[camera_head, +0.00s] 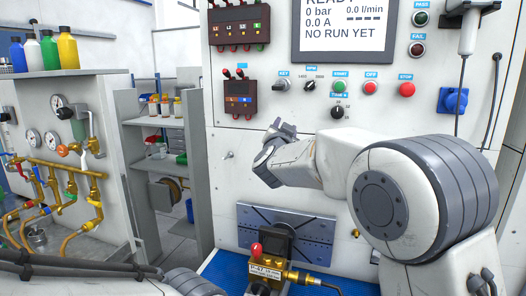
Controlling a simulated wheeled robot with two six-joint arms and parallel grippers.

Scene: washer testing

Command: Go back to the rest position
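My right arm comes in from the right and reaches across the front of the grey control panel (230,140). Its wrist end, with a small dark part that may be the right gripper (282,130), is in front of the panel below the key switch. The wrist mostly hides the fingers, so I cannot tell whether they are open or shut. Nothing is visibly held there. My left arm lies low along the bottom left edge, and its gripper is out of the picture.
A brass fitting with a red-tipped lever (257,249) stands on the blue bench surface (226,269), before a slotted metal plate (310,228). The panel carries a red stop button (407,89) and a display reading "NO RUN YET" (345,31). Shelves (160,122) and brass piping (60,170) are left.

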